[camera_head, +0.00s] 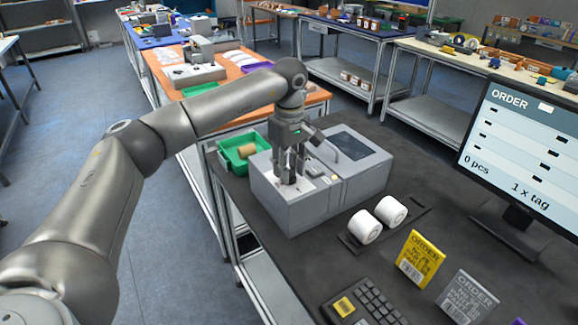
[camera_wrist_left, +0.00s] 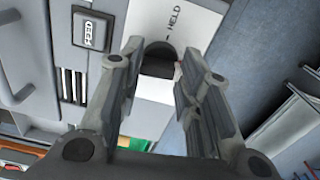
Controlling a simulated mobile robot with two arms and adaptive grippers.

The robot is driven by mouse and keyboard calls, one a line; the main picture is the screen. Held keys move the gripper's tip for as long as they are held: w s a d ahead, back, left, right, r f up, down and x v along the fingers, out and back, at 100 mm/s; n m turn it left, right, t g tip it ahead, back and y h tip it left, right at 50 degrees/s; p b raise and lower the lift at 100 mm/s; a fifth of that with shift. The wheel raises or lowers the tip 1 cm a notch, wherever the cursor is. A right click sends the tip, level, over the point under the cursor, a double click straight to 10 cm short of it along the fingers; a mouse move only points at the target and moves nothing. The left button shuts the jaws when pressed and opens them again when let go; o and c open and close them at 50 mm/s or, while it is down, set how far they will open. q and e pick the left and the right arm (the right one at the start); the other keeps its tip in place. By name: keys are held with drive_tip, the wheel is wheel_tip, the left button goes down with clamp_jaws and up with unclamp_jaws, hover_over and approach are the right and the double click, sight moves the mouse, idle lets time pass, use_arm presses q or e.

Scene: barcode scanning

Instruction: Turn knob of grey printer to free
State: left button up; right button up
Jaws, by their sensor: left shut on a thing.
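The grey printer (camera_head: 309,208) stands on the dark table, with a handle and a dark panel on its top. My left gripper (camera_head: 287,180) reaches down onto the left part of the printer's top. In the left wrist view the dark round knob (camera_wrist_left: 158,58) sits between the fingers of my left gripper (camera_wrist_left: 155,75), beside the word HELD. My left gripper is shut on the knob. The fingers hide part of the knob and any FREE marking. The head view does not show the knob clearly. My right gripper is not in view.
A FEED button (camera_wrist_left: 91,33) is near the knob. A green bin (camera_head: 237,163) stands behind the printer's left side. Two white rolls (camera_head: 377,219), yellow and grey order cards (camera_head: 420,258), a keyboard (camera_head: 365,302) and a monitor (camera_head: 520,145) are to the right and front.

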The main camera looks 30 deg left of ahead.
use_arm(q)
drive_tip(key=shift+m, duration=0.5)
drive_tip(key=o, duration=1)
drive_tip(key=shift+r, duration=0.15)
wheel_tip(320, 180, up, 12)
drive_tip(key=shift+s+f, duration=0.1)
drive_tip(key=shift+f, duration=0.1)
idle(0.4)
